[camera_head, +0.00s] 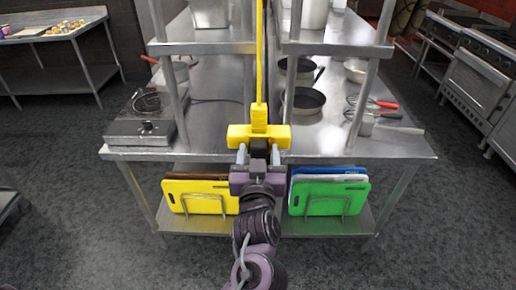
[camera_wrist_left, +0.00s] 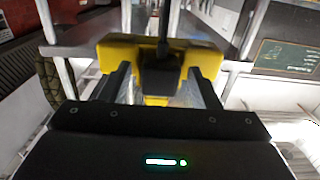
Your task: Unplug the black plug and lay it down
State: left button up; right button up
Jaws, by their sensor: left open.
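The yellow socket block (camera_head: 240,136) hangs on a yellow cord at the front middle of the steel table. The black plug (camera_head: 258,146) sits at the socket's near face, and I cannot tell how deep it goes in. In the left wrist view the plug (camera_wrist_left: 160,75) stands against the yellow block (camera_wrist_left: 118,52), with its black cable running up. My left gripper (camera_head: 258,156) is open, with one finger on each side of the plug. In the wrist view gaps show between the fingers (camera_wrist_left: 158,90) and the plug. My right gripper is not in view.
A portable burner (camera_head: 140,130) stands on the left of the steel table (camera_head: 220,100). Pans (camera_head: 303,101) and whisks lie to the right. Yellow (camera_head: 200,190) and green (camera_head: 328,195) cutting boards stand in racks on the lower shelf. The tabletop beside the socket is clear.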

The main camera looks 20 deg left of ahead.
aim_at(258, 155)
pick_arm(q)
jog(key=shift+p, duration=0.3)
grip_shut()
jog(key=p+v, duration=0.2)
jog(key=v, duration=0.4)
dwell(1.4)
